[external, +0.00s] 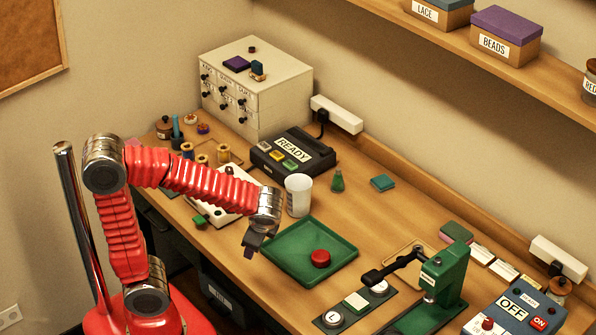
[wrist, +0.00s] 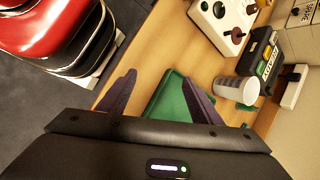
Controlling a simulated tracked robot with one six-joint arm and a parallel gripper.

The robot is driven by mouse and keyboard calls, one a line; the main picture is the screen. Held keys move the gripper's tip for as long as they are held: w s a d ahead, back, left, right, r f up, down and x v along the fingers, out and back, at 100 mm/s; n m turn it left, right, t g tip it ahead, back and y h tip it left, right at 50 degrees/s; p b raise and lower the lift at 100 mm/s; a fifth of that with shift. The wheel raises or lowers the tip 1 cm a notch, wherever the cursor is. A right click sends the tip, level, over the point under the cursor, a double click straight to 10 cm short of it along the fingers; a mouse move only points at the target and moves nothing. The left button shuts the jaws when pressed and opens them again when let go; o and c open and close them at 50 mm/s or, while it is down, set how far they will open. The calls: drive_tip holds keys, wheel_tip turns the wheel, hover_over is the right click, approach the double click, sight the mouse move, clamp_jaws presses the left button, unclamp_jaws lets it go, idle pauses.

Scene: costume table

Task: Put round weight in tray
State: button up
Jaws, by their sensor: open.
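A squat red round piece, which looks like the round weight (external: 320,258), lies inside the green tray (external: 283,262), towards its front right part. My gripper (external: 250,245) is open and empty, raised beside the tray's left corner and apart from the red piece. In the wrist view my gripper (wrist: 160,98) shows two spread dark fingers with nothing between them. Part of the green tray (wrist: 172,92) shows beyond the fingers there. The red piece does not show in the wrist view; my gripper's body covers the lower part.
A white cup (external: 298,196) stands just behind the tray. A labelled button box (external: 292,152) and a drawer cabinet (external: 262,95) stand farther back. A green press (external: 442,275) stands to the right.

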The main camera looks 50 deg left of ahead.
drive_tip(key=s+a+r+n+t+h, duration=0.3)
drive_tip(key=s+r+n+h, duration=0.2)
drive_tip(key=n, duration=0.7)
drive_tip(key=shift+s+a+r+h, duration=0.2)
drive_tip(key=shift+a+r+h, duration=0.15)
drive_tip(key=shift+r, duration=0.6)
